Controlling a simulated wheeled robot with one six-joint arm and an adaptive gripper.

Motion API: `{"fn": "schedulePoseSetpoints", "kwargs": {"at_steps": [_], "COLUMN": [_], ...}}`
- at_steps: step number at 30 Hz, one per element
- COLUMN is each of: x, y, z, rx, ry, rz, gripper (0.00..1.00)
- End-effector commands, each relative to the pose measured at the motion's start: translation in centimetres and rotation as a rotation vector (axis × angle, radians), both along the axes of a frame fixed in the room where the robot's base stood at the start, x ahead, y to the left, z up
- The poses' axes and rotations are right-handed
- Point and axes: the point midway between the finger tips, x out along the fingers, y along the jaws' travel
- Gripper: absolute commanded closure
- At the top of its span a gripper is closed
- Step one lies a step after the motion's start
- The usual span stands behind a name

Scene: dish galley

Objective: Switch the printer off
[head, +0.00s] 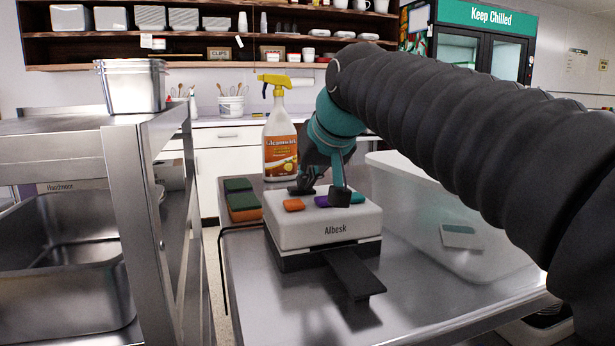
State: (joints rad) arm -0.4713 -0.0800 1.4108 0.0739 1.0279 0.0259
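The printer (300,234) is a white box on a black base, labelled "Albesk", standing on the steel table. A dark tray (355,275) sticks out from its front. Its top carries an orange button (293,205), a purple button (322,201) and a teal button (357,198). My gripper (321,192) points down over the printer's top with its dark fingers apart and nothing visible between them. One fingertip is behind the orange button, the other between the purple and teal ones. I cannot tell whether the fingertips touch the top, and they may hide other controls.
Green-and-orange sponges (243,207) lie left of the printer, with a yellow-topped spray bottle (280,145) behind. A translucent bin (440,215) stands close on the right. A steel rack (130,190) is at the left. The table's front (300,315) is clear.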

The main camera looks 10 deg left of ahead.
Motion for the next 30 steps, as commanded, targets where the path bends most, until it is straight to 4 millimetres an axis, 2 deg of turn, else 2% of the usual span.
{"fn": "schedulePoseSetpoints", "kwargs": {"at_steps": [14, 23, 30], "x": [0.1, 0.5, -2.8], "y": [-0.3, -0.9, -3.1], "z": [0.6, 4.4, 8.0], "rx": [0.002, 0.003, 0.002], "ry": [-0.002, -0.004, -0.004], "rz": [0.001, -0.004, -0.003], "gripper": [1.0, 1.0, 1.0]}}
